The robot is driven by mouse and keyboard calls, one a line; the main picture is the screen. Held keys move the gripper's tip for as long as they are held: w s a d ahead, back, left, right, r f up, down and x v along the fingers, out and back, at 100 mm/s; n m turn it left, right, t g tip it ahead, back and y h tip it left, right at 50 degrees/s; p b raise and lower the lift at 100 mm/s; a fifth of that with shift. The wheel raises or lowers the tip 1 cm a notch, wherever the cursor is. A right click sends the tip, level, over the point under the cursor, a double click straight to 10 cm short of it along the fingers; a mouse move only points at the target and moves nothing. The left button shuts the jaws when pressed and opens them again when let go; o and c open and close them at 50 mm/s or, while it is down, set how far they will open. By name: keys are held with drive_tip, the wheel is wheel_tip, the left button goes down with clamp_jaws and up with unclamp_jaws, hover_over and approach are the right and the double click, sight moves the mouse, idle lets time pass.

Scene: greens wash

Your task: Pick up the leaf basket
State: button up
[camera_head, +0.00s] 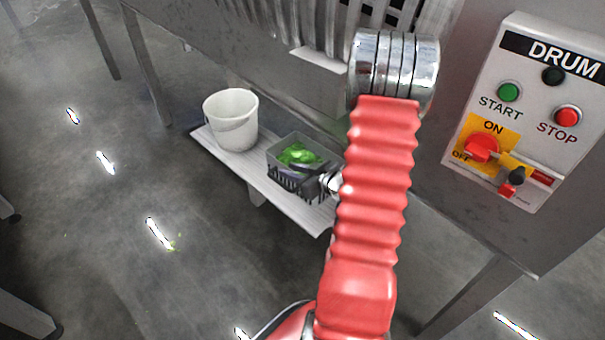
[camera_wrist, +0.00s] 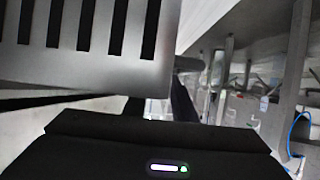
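The leaf basket (camera_head: 284,180) is a dark grey slotted crate with bright green leaves inside. It stands on a pale shelf under the machine in the head view. My gripper (camera_head: 318,176) is at the basket's right side, with dark and silver parts overlapping its near right edge. My red arm hides part of that area. In the wrist view my black gripper body (camera_wrist: 160,150) fills the bottom. A grey slotted panel (camera_wrist: 125,75) is close at upper left; I cannot tell if it is the basket's wall. Whether the fingers are open or shut does not show.
A white bucket (camera_head: 231,122) stands left of the basket on the pale shelf (camera_head: 262,178). A control panel (camera_head: 530,105) with buttons and a red switch is at right. Machine legs (camera_head: 148,70) flank the shelf. The floor at left is mostly clear.

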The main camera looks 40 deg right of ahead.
drive_tip(key=shift+c, duration=0.5)
clamp_jaws()
idle(1.3)
